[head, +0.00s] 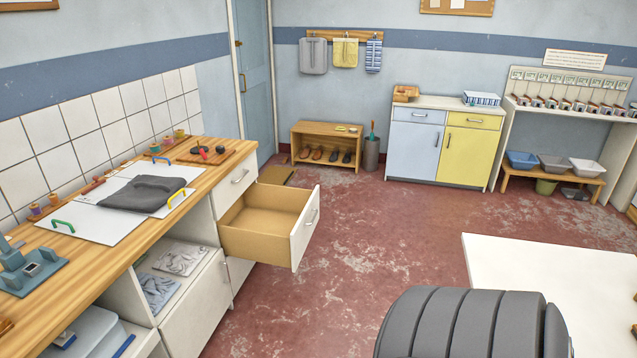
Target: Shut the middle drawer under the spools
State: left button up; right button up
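The middle drawer (306,229) is pulled out of the white cabinet under the wooden counter. Its white front with a handle faces right, and its tan inside (262,210) looks empty. A shut top drawer (235,187) is above it, and a white front (238,272) shows below it, partly hidden. Small coloured spools (167,141) stand at the back of the counter above this cabinet. Neither of my grippers is in view.
The red floor (370,240) right of the drawer is clear. A white table (560,285) stands at lower right, with a dark grey ribbed rounded thing (465,325) in front. A low shoe bench (327,145) stands beyond the drawer. Open shelves (180,262) with folded cloths are nearer.

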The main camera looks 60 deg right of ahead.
aim_at(269, 224)
jog(key=z, duration=1.65)
